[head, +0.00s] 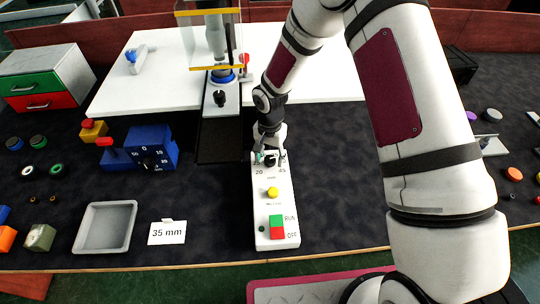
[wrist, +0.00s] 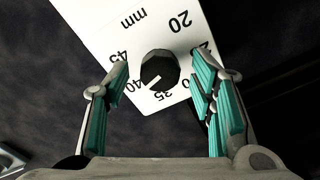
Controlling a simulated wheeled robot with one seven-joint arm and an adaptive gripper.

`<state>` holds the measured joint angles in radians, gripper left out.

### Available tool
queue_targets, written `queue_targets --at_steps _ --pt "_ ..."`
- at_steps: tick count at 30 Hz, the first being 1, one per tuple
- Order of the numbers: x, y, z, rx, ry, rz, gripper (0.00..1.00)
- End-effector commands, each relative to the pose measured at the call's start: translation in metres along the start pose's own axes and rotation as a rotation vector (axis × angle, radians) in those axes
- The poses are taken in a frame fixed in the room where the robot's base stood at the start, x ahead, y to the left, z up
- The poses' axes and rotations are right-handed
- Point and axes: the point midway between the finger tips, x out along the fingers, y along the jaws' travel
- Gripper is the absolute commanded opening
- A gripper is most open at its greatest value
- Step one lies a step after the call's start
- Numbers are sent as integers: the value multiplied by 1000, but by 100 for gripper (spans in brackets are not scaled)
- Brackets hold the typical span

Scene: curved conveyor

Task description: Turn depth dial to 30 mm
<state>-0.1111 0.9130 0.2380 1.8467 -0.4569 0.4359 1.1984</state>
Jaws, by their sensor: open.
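A white control panel (head: 285,190) stands on the dark table and carries a black dial with a mm scale; in the wrist view the dial (wrist: 160,66) shows clearly. Its white pointer line lies between the 40 and 35 marks. My gripper (head: 270,156) is over the dial end of the panel, pointing down. In the wrist view my gripper (wrist: 160,76) is open, with one teal-padded finger on each side of the dial and a visible gap on both sides. The right finger hides part of the scale near 30.
The panel also has a yellow button (head: 272,192) and a green and red RUN/OFF switch (head: 277,227). A white machine post is behind.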

Motion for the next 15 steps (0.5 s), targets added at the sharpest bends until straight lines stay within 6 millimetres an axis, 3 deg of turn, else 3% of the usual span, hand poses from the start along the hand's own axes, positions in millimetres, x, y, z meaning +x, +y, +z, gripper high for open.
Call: queue_targets --at_steps 6,12,15 --pt "0 0 0 0 1 0 50" --pt "0 0 0 -1 0 0 5" --pt "0 0 0 -1 0 0 2"
